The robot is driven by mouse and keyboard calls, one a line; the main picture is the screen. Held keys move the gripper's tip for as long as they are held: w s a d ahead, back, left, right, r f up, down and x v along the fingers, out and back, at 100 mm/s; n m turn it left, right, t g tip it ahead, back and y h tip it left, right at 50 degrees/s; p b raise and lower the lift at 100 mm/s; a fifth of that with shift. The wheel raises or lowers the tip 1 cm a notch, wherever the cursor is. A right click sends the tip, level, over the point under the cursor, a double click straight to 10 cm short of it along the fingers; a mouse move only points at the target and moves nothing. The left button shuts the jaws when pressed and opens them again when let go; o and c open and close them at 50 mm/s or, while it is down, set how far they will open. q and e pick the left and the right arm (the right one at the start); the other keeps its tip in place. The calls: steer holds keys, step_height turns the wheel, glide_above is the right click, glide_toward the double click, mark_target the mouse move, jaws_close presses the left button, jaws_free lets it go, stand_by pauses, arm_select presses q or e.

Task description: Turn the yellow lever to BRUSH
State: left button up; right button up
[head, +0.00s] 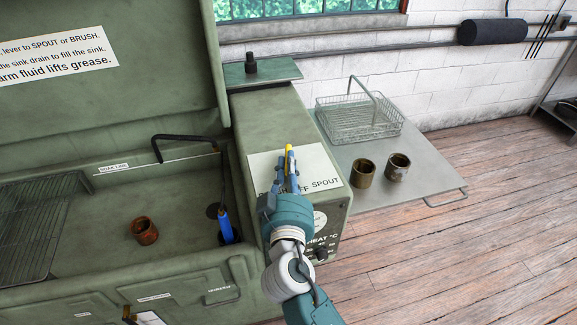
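The yellow lever (289,152) stands on the white label plate (318,166) on top of the green side cabinet of the parts washer. "SPOUT" can be read at the plate's right; the left lettering is mostly hidden by my gripper. My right gripper (287,174) is at the lever, its blue-grey fingers pointing at the plate. The lever shows at the fingertips, its lower part hidden. I cannot tell whether the fingers are closed on it.
The sink (175,205) at left holds a rusty bushing (144,231), a wire rack (35,225) and a blue-handled brush (225,226). A black spout (185,137) arches over it. On the grey side shelf (435,170) are a wire basket (358,120) and two metal bushings (363,173).

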stand_by(0.3)
steer(key=shift+s, duration=0.35)
steer(key=s, duration=1.1)
steer(key=shift+s, duration=0.2)
steer(key=shift+c, duration=0.6)
